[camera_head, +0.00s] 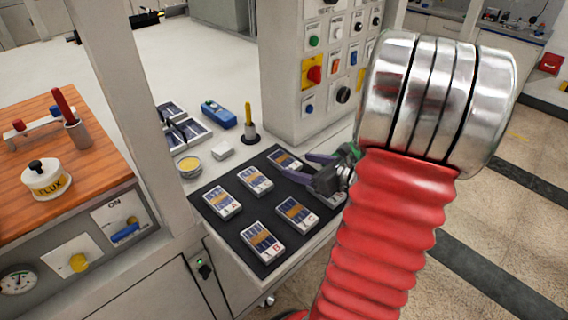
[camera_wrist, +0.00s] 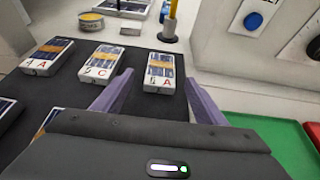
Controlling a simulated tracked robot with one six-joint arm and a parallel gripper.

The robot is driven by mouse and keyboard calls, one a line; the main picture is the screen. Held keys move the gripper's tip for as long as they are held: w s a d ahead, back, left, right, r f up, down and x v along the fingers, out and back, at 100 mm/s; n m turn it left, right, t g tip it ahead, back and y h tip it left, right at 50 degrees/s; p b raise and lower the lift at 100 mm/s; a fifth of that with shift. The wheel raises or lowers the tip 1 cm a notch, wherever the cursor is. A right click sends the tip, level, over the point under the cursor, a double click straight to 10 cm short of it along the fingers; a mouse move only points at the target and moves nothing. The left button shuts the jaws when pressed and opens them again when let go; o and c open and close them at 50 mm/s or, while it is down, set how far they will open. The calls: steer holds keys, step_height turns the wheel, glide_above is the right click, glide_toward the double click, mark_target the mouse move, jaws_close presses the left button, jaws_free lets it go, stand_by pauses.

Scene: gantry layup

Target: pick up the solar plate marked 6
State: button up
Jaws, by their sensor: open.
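Several solar plates lie on a dark mat (camera_head: 240,232), their faces blue with a tan band. No 6 is legible on any. In the wrist view the back row reads A on the left plate (camera_wrist: 45,57), C on the middle plate (camera_wrist: 101,65) and A on the right plate (camera_wrist: 159,72). In the head view the front plates read A (camera_head: 222,202), B (camera_head: 263,243) and C (camera_head: 297,213). My gripper (camera_head: 303,167) is open and empty over the mat's right side. In the wrist view its purple fingers (camera_wrist: 158,84) straddle the near end of the right A plate.
Behind the mat are a yellow tin (camera_head: 189,165), a white block (camera_head: 222,150), a yellow tool in a black stand (camera_head: 249,128), a blue device (camera_head: 218,114) and more plates (camera_head: 190,130). A control-panel cabinet (camera_head: 285,110) rises beyond. A green surface (camera_wrist: 270,135) lies right.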

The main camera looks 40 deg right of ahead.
mark_target(285, 160)
steer(key=shift+w+f, duration=0.25)
steer(key=shift+w, duration=0.25)
steer(key=shift+x, duration=2.65)
steer(key=shift+d, duration=0.1)
steer(key=c, duration=1.3)
steer(key=shift+r, duration=0.15)
step_height(285, 160, up, 10)
